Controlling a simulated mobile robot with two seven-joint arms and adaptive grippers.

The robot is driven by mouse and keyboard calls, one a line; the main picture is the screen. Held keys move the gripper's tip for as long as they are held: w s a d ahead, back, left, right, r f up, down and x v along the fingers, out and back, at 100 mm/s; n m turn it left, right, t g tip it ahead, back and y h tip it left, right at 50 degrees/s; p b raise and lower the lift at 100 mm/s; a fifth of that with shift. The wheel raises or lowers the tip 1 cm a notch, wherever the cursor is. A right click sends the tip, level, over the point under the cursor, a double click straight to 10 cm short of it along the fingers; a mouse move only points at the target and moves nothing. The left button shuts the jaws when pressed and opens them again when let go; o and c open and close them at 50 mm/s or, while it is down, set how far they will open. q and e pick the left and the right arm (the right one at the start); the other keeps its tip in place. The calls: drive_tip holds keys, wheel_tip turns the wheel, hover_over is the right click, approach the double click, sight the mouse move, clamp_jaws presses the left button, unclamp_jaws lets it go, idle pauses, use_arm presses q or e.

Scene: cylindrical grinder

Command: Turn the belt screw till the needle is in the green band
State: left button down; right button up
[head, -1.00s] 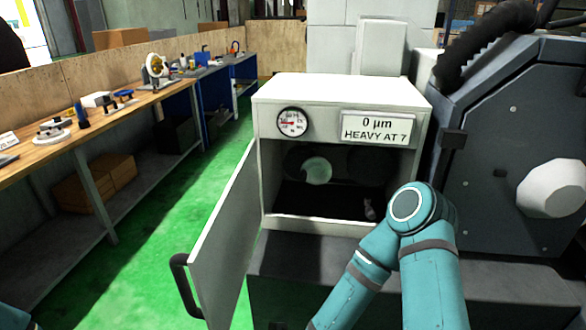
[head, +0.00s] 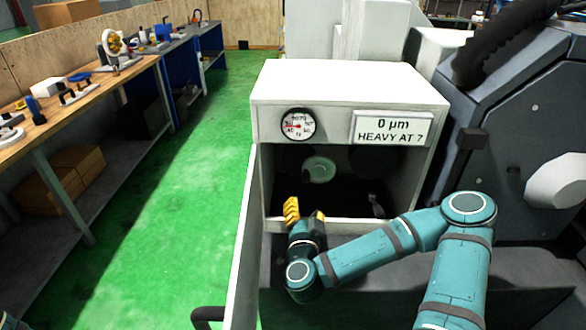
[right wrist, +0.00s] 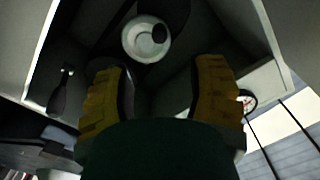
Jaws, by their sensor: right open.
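The round gauge (head: 298,125) is on the front of the white cabinet (head: 340,85); its red needle points left, and the band colours are too small to read. The gauge also shows at the right of the right wrist view (right wrist: 247,100). Inside the open cabinet is a pale round pulley (head: 319,169), seen again in the right wrist view (right wrist: 146,38). I cannot make out the belt screw. My right gripper (head: 305,212), with yellow fingers, is open and empty at the lower front of the opening, below the pulley. My left gripper is out of view.
The cabinet door (head: 242,250) stands open at the left. A small dark-handled tool (head: 376,205) is inside at the right. A sign (head: 391,129) reads "0 µm HEAVY AT 7". A workbench (head: 85,100) stands left across green floor. A dark machine (head: 530,110) is at right.

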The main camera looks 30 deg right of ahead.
sight(306, 181)
drive_tip(key=b+x, duration=0.1)
drive_tip(key=x, duration=1.2)
drive_tip(key=shift+w+d+r, duration=0.1)
drive_tip(key=shift+d+r, duration=0.05)
drive_tip(key=shift+d, duration=0.15)
clamp_jaws()
